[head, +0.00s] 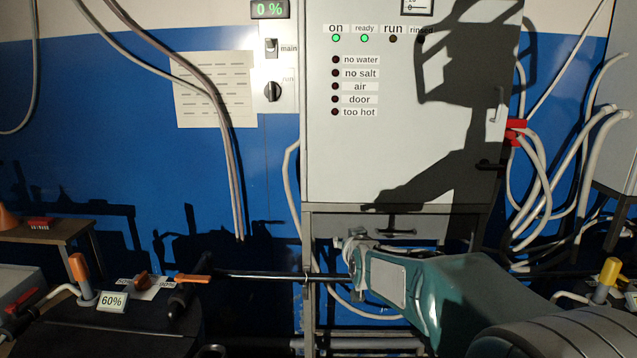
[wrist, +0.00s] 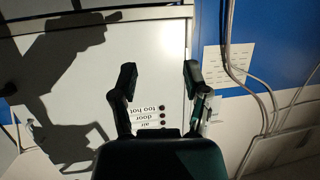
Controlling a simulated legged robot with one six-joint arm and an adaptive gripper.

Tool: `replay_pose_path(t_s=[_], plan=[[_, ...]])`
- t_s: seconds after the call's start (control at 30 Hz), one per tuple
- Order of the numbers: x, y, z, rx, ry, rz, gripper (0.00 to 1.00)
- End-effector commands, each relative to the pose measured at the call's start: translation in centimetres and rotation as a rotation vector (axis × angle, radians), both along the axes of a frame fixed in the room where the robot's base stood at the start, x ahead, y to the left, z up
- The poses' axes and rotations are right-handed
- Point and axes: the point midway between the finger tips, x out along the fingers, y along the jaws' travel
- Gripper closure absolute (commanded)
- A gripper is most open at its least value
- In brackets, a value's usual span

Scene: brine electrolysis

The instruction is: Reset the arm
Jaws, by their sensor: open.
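My arm (head: 445,300) is a green link at the lower right of the head view, low in front of the grey cabinet. My gripper (wrist: 160,75) shows in the wrist view with its two dark fingers spread apart and nothing between them. Behind the fingers is the cabinet front, seen upside down, with part of its lamp labels. The fingers do not show in the head view. The shadow of my arm and gripper falls on the cabinet door.
The cabinet (head: 400,150) has its "on" and "ready" lamps lit green. A switch panel (head: 275,65) reads 0 %. A dark tank with a 60% sign (head: 112,301) and orange handles stands at lower left. White hoses (head: 540,190) and a yellow handle (head: 607,275) are at right.

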Motion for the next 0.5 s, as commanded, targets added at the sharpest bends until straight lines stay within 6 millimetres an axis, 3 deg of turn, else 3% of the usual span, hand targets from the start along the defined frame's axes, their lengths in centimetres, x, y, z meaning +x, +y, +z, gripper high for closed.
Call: replay_pose_path(t_s=[0.2, 0.5], plan=[[-8.5, -2.7, 1.4, -0.014, 0.176, -0.013, 0.40], [-21.4, -5.8, 0.1, -0.034, 0.426, -0.045, 0.40]])
